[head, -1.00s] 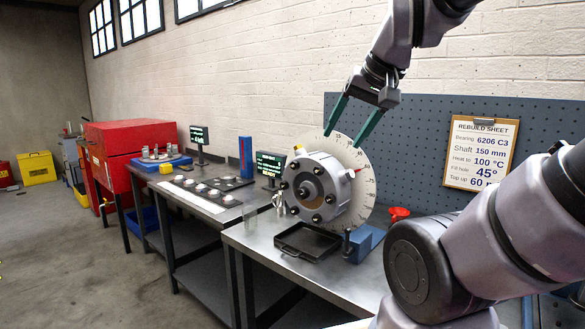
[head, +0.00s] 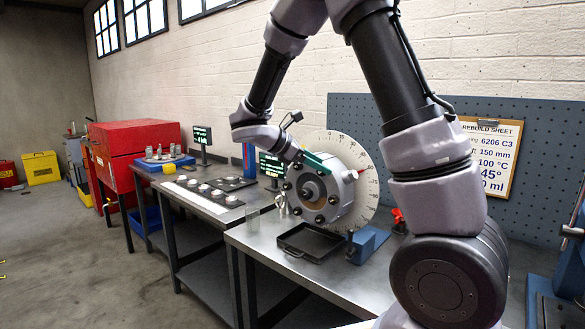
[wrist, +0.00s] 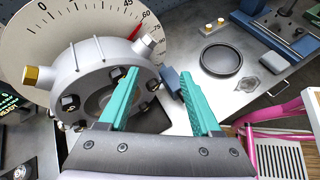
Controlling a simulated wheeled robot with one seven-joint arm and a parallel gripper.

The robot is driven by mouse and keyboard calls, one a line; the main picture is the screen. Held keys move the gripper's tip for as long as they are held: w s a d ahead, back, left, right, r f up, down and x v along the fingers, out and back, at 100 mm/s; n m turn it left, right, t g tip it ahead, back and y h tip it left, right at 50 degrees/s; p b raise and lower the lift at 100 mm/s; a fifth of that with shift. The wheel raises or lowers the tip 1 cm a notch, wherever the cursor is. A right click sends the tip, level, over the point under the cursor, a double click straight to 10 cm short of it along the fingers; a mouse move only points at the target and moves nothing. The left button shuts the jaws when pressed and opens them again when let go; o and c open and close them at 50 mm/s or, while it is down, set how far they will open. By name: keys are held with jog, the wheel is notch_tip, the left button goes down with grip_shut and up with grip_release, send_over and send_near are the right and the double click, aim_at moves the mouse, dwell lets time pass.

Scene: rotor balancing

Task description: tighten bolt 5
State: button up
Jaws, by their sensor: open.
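The grey rotor housing (head: 322,190) stands upright in front of a white graduated dial (head: 365,158) on the bench. Several dark bolts ring its face, one of them at the lower left in the wrist view (wrist: 69,103). I see no bolt numbers, so I cannot tell which is bolt 5. My gripper (wrist: 158,75) has teal fingers, spread apart with nothing between them. In the wrist view the left finger overlaps the rotor's face and the right finger lies beyond its rim.
A black tray (head: 312,242) lies on the bench before the rotor. A blue stand block (head: 367,243) is beside it. A brass fitting (wrist: 32,76) and a red pointer (wrist: 134,32) stick out at the rotor. A screen (head: 271,165) stands behind left.

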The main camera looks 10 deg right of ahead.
aim_at(298, 166)
jog(key=w+a+f+n+t+h, duration=0.3)
jog(key=w+a+f+n+t, duration=0.2)
jog(key=w+a+n+t, duration=0.55)
jog(key=w+d+g, duration=0.2)
jog(key=w+d, duration=0.3)
jog(key=d, duration=0.1)
jog(key=shift+d, duration=0.35)
jog(key=shift+r+g, duration=0.1)
jog(key=shift+g, duration=0.15)
grip_shut()
